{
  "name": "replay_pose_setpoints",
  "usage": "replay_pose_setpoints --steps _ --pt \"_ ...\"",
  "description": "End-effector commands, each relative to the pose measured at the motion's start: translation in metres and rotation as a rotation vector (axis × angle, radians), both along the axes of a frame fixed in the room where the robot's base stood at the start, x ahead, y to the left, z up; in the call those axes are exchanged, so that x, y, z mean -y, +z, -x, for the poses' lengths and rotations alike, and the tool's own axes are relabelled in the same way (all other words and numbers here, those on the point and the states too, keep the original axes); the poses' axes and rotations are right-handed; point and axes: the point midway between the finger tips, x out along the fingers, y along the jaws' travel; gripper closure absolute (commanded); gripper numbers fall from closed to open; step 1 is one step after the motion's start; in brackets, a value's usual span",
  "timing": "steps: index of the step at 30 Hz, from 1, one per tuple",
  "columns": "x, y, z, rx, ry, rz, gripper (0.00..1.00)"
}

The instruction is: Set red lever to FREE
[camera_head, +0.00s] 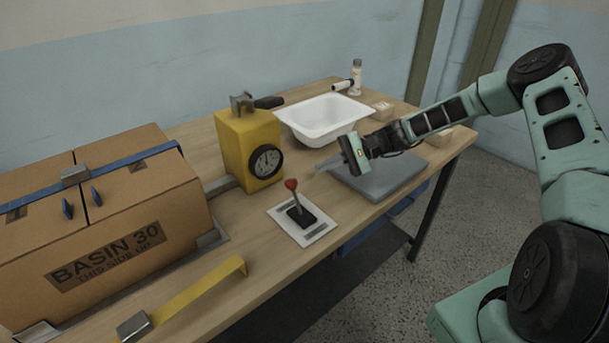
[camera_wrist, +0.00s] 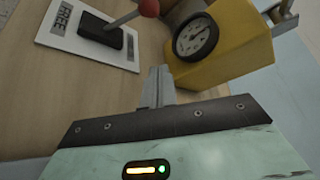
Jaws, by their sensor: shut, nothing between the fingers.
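The red lever has a red ball knob (camera_head: 291,184) on a grey stalk, rising from a black base on a white plate (camera_head: 318,231) on the bench. In the wrist view its knob (camera_wrist: 149,7) is cut by the top edge. There the stalk slants from the black base (camera_wrist: 100,34) away from the FREE label (camera_wrist: 66,14). The label cannot be read in the head view. My gripper (camera_head: 318,167) is shut and empty, above the bench, to the right of the knob and apart from it. Its closed fingers (camera_wrist: 158,85) show in the wrist view.
A yellow gauge box (camera_head: 235,150) stands behind the lever. A white basin (camera_head: 325,115) is behind my gripper, and a grey slab (camera_head: 385,185) lies below it. A strapped carton (camera_head: 110,240) and yellow strap (camera_head: 190,296) are at left.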

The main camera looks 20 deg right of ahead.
Motion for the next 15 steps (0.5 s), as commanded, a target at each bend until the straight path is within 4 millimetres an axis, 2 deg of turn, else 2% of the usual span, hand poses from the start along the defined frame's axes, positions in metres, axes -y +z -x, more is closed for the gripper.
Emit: replay_pose_setpoints --steps 5,15 --pt "-0.022 -0.004 -0.002 -0.003 0.004 -0.002 1.0" --pt "-0.088 -0.024 -0.01 -0.002 0.004 -0.002 1.0"
